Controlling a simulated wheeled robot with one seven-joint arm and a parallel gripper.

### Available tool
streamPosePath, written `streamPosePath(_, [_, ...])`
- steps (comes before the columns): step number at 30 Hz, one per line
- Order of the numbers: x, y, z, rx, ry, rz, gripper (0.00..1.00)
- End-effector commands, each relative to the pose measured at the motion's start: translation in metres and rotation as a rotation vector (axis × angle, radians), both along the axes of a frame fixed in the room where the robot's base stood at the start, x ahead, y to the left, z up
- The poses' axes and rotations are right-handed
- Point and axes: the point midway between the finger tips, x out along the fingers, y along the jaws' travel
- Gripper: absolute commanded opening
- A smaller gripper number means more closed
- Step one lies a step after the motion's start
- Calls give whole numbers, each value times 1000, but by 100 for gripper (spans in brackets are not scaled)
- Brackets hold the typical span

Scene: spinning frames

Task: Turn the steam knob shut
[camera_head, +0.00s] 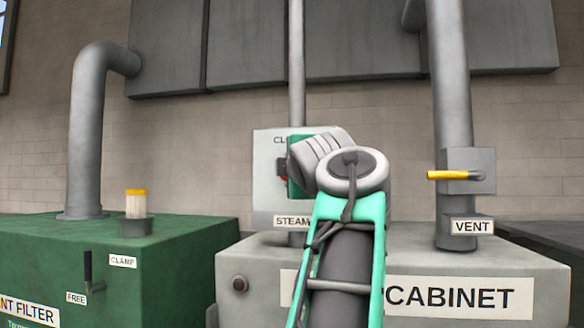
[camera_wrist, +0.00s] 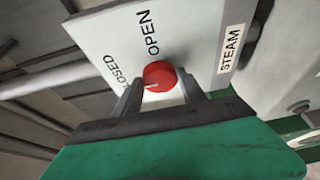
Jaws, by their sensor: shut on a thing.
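The steam knob (camera_wrist: 159,76) is a round red knob on a pale panel (camera_wrist: 205,40) marked OPEN, CLOSED and STEAM. In the wrist view my gripper (camera_wrist: 158,88) has one finger on each side of the knob and is shut on it. A short pale mark shows on the knob's lower left part, roughly toward the CLOSED side of the panel. In the head view the panel (camera_head: 268,190) stands behind my arm, which hides most of the knob and the gripper's fingers.
A grey cabinet (camera_head: 400,262) stands below the panel. To the right is a vent pipe with a yellow-handled lever (camera_head: 447,175). A green filter box (camera_head: 170,250) with a clamp lever (camera_head: 88,272) stands at the left. A thin pipe (camera_head: 297,60) rises above the panel.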

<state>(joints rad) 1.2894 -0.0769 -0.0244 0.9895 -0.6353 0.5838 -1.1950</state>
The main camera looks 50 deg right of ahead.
Motion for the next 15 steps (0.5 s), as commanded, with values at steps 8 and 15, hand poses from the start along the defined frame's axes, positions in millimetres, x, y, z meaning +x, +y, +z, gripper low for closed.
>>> streamPosePath(8, [0,0,1,-6,6,0,8])
streamPosePath(15, [0,0,1,-6,6,0,56])
